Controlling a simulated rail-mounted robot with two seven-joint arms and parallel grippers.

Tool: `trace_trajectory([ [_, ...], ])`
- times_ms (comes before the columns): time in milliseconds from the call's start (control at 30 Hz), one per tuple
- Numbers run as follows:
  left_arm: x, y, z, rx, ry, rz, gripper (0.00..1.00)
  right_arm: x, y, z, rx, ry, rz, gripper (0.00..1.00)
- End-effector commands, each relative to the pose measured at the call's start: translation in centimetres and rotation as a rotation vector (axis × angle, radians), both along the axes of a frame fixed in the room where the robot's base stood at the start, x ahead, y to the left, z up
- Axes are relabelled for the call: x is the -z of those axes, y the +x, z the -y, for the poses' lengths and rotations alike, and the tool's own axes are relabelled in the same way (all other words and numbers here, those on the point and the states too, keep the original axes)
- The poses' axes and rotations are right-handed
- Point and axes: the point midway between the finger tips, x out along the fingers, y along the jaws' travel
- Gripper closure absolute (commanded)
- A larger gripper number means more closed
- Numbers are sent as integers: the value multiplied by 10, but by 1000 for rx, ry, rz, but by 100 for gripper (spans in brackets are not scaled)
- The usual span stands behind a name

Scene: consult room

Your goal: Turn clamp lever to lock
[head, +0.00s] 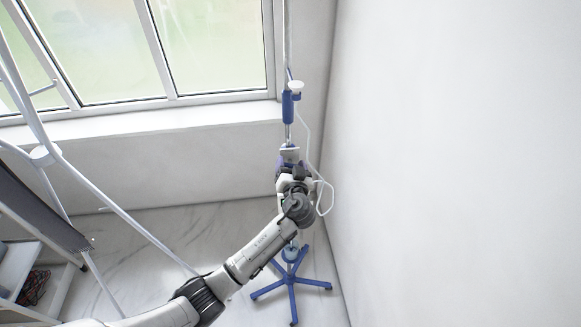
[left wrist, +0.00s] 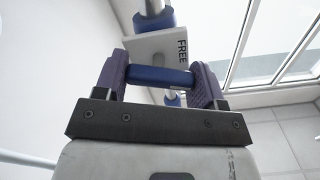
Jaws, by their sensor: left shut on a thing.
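A pole stand with a blue five-legged base (head: 292,281) stands in the corner. Its clamp has a white plate (left wrist: 148,46) marked "FREE" and a blue lever (left wrist: 158,77) lying crosswise in the left wrist view. The plate also shows at the top of my left gripper in the head view (head: 290,154). My left gripper (left wrist: 160,74) is shut on the lever, with one purple finger at each end of it. In the head view my left gripper (head: 291,167) hides most of the clamp. My right gripper is not in view.
Higher on the pole is a blue part (head: 288,106) with a white knob. A white cable (head: 324,196) loops beside my wrist. A wall (head: 440,170) is close on the right, a window (head: 140,50) behind. A shelf (head: 30,265) and white poles stand left.

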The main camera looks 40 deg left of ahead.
Motion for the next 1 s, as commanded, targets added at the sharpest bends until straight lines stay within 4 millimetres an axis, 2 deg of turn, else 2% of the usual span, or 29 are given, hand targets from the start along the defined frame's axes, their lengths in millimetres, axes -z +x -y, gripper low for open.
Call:
trace_trajectory([
  [367,0,1,1,0,243,-263,60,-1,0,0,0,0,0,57],
  [1000,0,2,3,0,637,-690,60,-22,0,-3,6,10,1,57],
])
